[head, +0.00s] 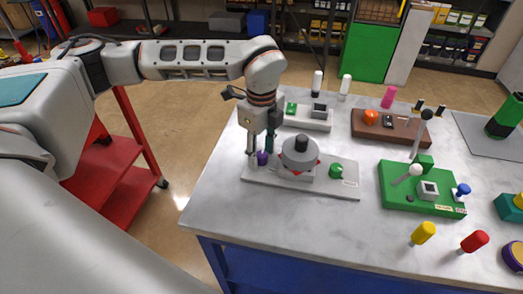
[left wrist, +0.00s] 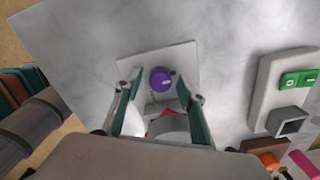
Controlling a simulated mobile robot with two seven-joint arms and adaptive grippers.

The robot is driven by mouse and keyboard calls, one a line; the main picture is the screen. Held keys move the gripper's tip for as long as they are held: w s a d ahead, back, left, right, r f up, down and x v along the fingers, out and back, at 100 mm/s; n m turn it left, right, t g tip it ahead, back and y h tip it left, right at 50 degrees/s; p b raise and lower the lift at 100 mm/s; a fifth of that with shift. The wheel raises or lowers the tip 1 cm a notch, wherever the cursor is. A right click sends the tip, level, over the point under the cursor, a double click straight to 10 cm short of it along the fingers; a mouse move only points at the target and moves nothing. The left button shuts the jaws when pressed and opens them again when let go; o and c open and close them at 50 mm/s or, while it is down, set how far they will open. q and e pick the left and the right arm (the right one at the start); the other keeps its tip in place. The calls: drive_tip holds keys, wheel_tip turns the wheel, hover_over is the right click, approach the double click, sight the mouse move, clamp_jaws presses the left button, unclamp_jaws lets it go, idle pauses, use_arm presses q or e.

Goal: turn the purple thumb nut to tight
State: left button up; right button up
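The purple thumb nut (head: 262,158) sits at the left end of the pump's light grey base plate (head: 330,187). It shows in the left wrist view (left wrist: 161,79) as a round purple knob with a small pale mark. The grey pump body (head: 300,152) with a dark top stands just right of it, with a red part at its foot. My left gripper (head: 260,150) points down at the nut. Its fingers (left wrist: 160,105) are spread wide in the left wrist view, with clear space between them and the nut. My right gripper is not in view.
Behind the pump is a pale panel (head: 305,123) with a green switch. To the right are a brown board (head: 391,131) and a green board (head: 388,193) with levers. The table's front left is bare.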

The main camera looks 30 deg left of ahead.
use_arm(q)
drive_tip(key=c, duration=1.1)
drive_tip(key=shift+c, duration=0.2)
